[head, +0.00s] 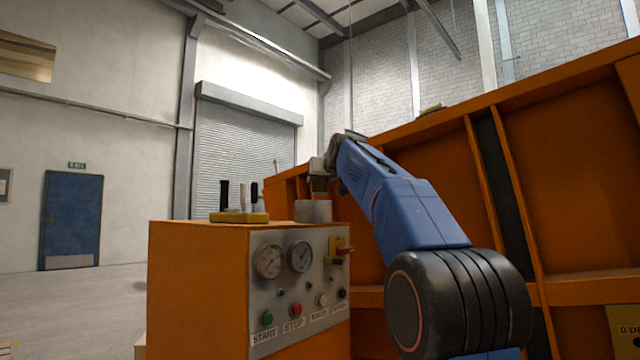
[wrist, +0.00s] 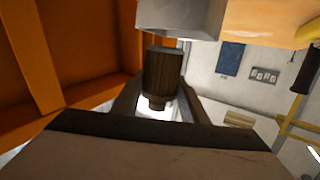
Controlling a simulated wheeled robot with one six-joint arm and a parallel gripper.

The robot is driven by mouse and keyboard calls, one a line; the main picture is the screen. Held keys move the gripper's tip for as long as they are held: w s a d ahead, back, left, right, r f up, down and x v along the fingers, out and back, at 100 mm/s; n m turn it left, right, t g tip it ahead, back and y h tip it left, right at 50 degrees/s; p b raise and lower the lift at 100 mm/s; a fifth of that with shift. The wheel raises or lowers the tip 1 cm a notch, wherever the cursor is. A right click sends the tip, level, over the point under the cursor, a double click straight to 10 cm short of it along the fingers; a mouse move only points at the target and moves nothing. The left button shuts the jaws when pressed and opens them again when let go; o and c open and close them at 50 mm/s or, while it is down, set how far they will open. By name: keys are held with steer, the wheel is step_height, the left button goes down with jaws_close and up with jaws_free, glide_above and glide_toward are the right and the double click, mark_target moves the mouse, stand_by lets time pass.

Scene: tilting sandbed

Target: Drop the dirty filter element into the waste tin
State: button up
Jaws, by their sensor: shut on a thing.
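The dirty filter element (wrist: 163,72) is a dark brown ribbed cylinder with a narrower stub at one end. My gripper (wrist: 158,103) is shut on it, with a finger on each side in the wrist view. In the head view my gripper (head: 321,172) is at the end of the blue arm, and a small brown part of the filter element (head: 320,185) shows beneath it. A grey metal tin (head: 313,211), apparently the waste tin, stands on the console top just below. The tin (wrist: 180,15) also shows at the wrist view's top edge. Its inside is hidden.
The large orange sandbed wall (head: 570,170) rises behind and right of my arm. Open floor lies left.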

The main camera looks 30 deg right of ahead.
steer(key=shift+f, duration=0.6)
steer(key=shift+f, duration=0.3)
steer(key=o, duration=1.2)
steer(key=shift+r, duration=0.25)
steer(key=shift+s+r, duration=0.15)
steer(key=shift+s, duration=0.15)
steer(key=v, duration=1.1)
steer(key=shift+s, duration=0.25)
